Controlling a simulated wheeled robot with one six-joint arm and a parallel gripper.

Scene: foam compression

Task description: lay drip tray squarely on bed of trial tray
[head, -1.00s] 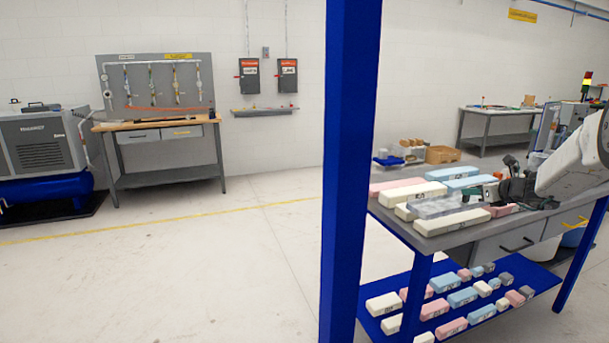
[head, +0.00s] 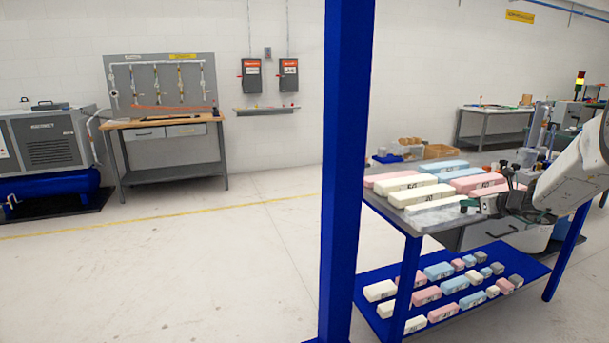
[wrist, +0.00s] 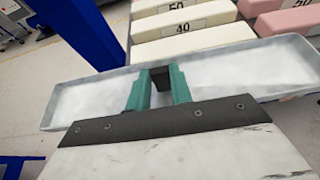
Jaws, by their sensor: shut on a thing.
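The drip tray is a long, shallow, pale grey metal tray with low raised walls. It lies across the wrist view (wrist: 85,100), its right part in front of the foam blocks. My gripper (wrist: 163,76) is shut on it, with green fingers at the middle of its near side. In the head view the tray (head: 440,218) shows small and pale at the bench's front edge, beside my gripper (head: 488,203). I cannot tell whether it touches the bench. I cannot make out the trial tray in either view.
Cream, pink and blue foam blocks (head: 418,194) lie on the bench just behind the tray. More blocks sit on the blue lower shelf (head: 375,322). A blue post (head: 347,170) stands left of the bench, and it also shows in the wrist view (wrist: 78,30). Open floor lies further left.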

